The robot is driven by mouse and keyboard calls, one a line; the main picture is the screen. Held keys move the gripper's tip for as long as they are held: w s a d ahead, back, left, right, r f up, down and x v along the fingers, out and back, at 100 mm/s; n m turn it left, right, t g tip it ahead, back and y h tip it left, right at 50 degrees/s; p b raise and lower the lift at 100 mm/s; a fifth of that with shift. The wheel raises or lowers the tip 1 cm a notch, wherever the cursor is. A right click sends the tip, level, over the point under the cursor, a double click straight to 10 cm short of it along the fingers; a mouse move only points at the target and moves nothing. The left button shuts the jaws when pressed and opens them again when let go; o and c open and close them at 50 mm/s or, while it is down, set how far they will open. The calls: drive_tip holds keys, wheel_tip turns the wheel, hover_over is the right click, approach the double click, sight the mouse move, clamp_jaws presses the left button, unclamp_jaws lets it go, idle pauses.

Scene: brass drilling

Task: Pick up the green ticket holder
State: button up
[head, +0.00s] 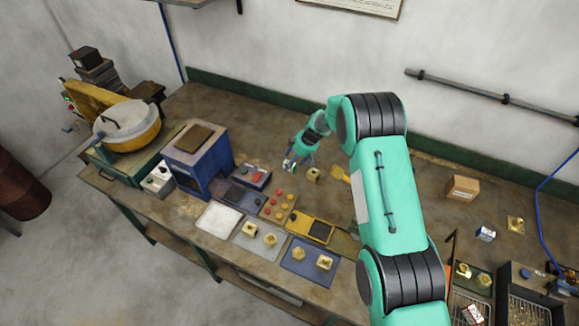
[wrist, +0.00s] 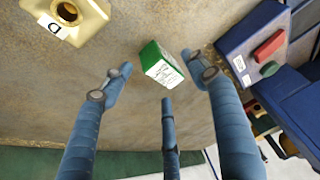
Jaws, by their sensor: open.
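The green ticket holder (wrist: 160,65) shows in the wrist view as a small green block with a white printed face, on the brown bench top. My gripper (wrist: 157,82) has its blue-grey fingers spread, with the holder between and just beyond the fingertips. The fingers look apart from the holder, and nothing is gripped. In the head view my gripper (head: 297,160) is low over the back middle of the bench. The holder is too small and too close to the fingers to make out surely there.
A brass block marked D (wrist: 70,15) lies left of the holder in the wrist view. A blue unit with red parts (wrist: 262,45) stands close on the right. Trays with brass parts line the bench front, including a blue mat (head: 290,271).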

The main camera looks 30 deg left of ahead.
drive_tip(key=shift+x, duration=0.8)
drive_tip(key=c, duration=1.3)
drive_tip(key=shift+r, duration=0.1)
drive_tip(key=shift+r+b, duration=0.6)
drive_tip(key=shift+r, duration=4.3)
